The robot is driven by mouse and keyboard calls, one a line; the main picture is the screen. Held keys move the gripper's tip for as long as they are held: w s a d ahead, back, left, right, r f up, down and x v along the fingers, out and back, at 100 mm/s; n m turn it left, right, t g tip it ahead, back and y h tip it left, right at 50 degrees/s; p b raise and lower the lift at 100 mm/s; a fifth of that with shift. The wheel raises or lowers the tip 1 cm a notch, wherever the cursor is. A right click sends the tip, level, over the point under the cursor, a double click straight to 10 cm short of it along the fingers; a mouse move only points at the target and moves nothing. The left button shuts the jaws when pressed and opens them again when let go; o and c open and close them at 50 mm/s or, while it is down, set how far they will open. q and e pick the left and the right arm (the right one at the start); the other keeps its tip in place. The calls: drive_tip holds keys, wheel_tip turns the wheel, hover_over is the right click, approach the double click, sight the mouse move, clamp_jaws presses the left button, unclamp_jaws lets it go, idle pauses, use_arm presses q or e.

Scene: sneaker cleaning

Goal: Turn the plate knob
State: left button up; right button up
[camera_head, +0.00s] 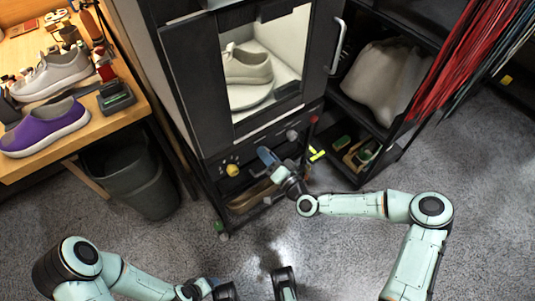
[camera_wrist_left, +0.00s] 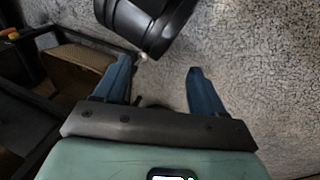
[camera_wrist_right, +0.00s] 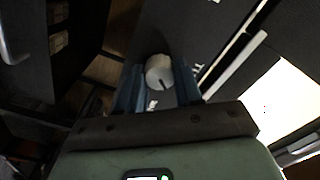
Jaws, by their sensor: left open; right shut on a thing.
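A pale grey round knob with a dark mark (camera_wrist_right: 159,73) sits between the fingers of my right gripper (camera_wrist_right: 157,85) in the right wrist view. The fingers are shut on it. In the head view my right gripper (camera_head: 267,157) is at the front panel under the window of the black cabinet (camera_head: 197,72) and hides that knob. A yellow knob (camera_head: 232,170) shows to its left and another grey knob (camera_head: 292,135) to its right. I cannot read the panel labels. My left gripper (camera_wrist_left: 158,78) is open and empty above the floor.
A pale sneaker (camera_head: 247,65) stands inside the lit cabinet. A wooden table (camera_head: 108,52) with a purple shoe (camera_head: 46,127) is at the left. A dark bin (camera_head: 130,178) stands below it. Shelves with a white bag (camera_head: 385,82) are at the right. Grey floor is clear in front.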

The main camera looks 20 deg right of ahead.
use_arm(q)
drive_tip(key=shift+s+d+r+p, duration=0.3)
drive_tip(key=shift+s+r, duration=0.1)
drive_tip(key=shift+s, duration=0.15)
use_arm(e)
drive_tip(key=m, duration=0.9)
drive_tip(key=shift+f+m, duration=0.1)
drive_tip(key=shift+m, duration=0.3)
drive_tip(key=o, duration=1)
drive_tip(key=shift+o, duration=0.2)
use_arm(q)
drive_tip(key=shift+s+d+r+g+h+p, duration=0.15)
drive_tip(key=shift+s+d+r+g+p, duration=0.15)
drive_tip(key=shift+s+r+p, duration=0.25)
drive_tip(key=shift+s+d+r+g+h+p, duration=0.2)
drive_tip(key=shift+s+d+r, duration=0.1)
drive_tip(key=shift+s, duration=0.3)
use_arm(e)
drive_tip(key=v, duration=1.3)
drive_tip(key=shift+s, duration=0.2)
use_arm(q)
drive_tip(key=shift+a, duration=0.1)
